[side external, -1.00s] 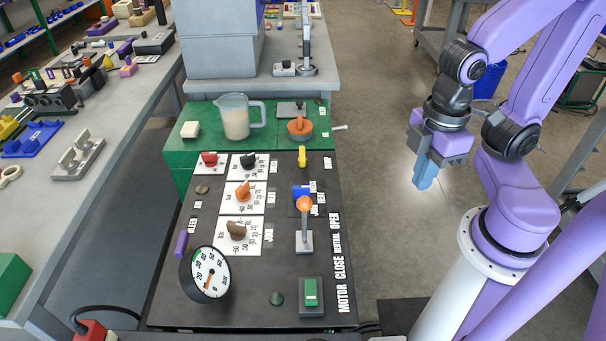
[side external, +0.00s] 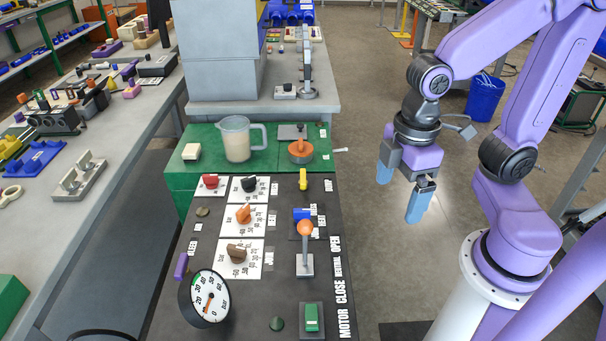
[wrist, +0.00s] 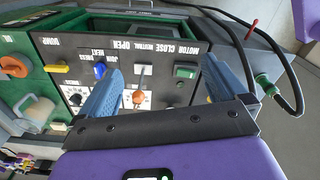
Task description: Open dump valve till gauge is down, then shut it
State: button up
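A yellow lever (side external: 302,180) stands at the panel's upper right. In the wrist view, the same yellow lever (wrist: 56,68) is beside a label reading DUMP. The round white pressure gauge (side external: 209,298) is tilted at the panel's lower left; its small orange needle points to the lower part of the dial, and I cannot read the exact value. My gripper (side external: 403,192) is open and empty, in the air to the right of the panel, apart from the lever. In the wrist view its two blue fingers (wrist: 162,66) are spread wide with the panel beyond them.
An orange-topped lever (side external: 305,232), a blue knob (side external: 302,215) and a green switch (side external: 311,318) share the panel's right side. An orange round handle (side external: 300,150) and a clear jug (side external: 236,140) are on the green box behind.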

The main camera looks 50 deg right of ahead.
jog(key=w+a+m, duration=0.1)
jog(key=w+a, duration=0.1)
jog(key=w, duration=0.9)
jog(key=m, duration=0.2)
send_over(303, 176)
notch_tip(303, 176, down, 5)
notch_tip(303, 176, down, 17)
jog(key=shift+w, duration=0.1)
jog(key=c, duration=1)
